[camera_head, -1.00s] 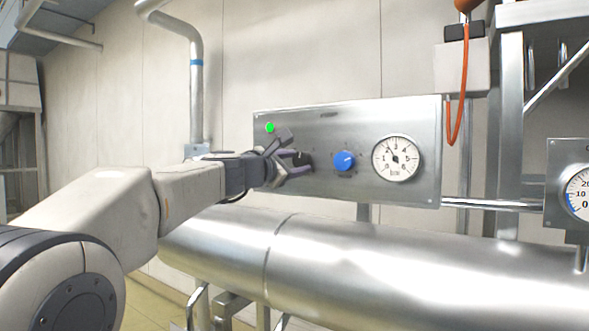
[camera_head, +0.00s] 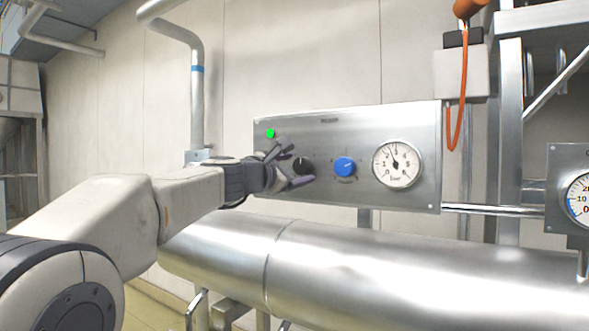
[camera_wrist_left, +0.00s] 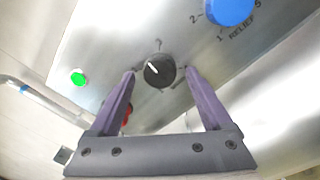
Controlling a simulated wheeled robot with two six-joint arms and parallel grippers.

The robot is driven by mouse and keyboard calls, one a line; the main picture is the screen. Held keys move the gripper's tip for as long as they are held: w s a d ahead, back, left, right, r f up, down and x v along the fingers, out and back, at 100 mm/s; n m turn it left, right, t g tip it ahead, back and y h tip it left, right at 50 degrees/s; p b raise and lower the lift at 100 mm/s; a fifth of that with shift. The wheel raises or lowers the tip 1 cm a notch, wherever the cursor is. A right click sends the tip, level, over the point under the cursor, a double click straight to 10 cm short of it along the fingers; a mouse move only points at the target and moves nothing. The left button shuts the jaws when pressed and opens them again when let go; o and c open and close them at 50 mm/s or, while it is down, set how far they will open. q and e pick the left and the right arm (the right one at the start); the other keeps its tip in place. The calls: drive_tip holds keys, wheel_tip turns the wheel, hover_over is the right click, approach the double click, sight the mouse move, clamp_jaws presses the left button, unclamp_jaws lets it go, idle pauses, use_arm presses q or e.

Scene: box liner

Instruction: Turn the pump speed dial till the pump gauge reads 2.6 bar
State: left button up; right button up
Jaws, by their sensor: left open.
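The black dial (camera_head: 303,165), apparently the pump speed dial, is on the steel panel (camera_head: 350,122), left of a blue dial (camera_head: 345,166). In the left wrist view the black dial (camera_wrist_left: 158,75) has a white pointer mark slanting to the upper left; its label cannot be read. The round white pump gauge (camera_head: 397,164) is at the panel's right; its needle points a little left of the top, between 2 and 3. My left gripper (camera_head: 299,164) is open, its fingertips either side of the black dial, apparently not touching it. It also shows in the left wrist view (camera_wrist_left: 160,73). My right gripper is not in view.
A green light (camera_head: 270,133) is at the panel's upper left. The blue dial is marked RELIEF in the left wrist view (camera_wrist_left: 229,10). A large shiny pipe (camera_head: 380,265) runs below the panel. An orange cord (camera_head: 462,110) hangs at right, above another gauge (camera_head: 578,195).

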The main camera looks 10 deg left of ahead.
use_arm(q)
drive_tip(key=b+v, duration=0.2)
drive_tip(key=v, duration=0.8)
drive_tip(key=shift+a+b, duration=0.15)
drive_tip(key=shift+b, duration=0.15)
drive_tip(key=shift+s, duration=0.1)
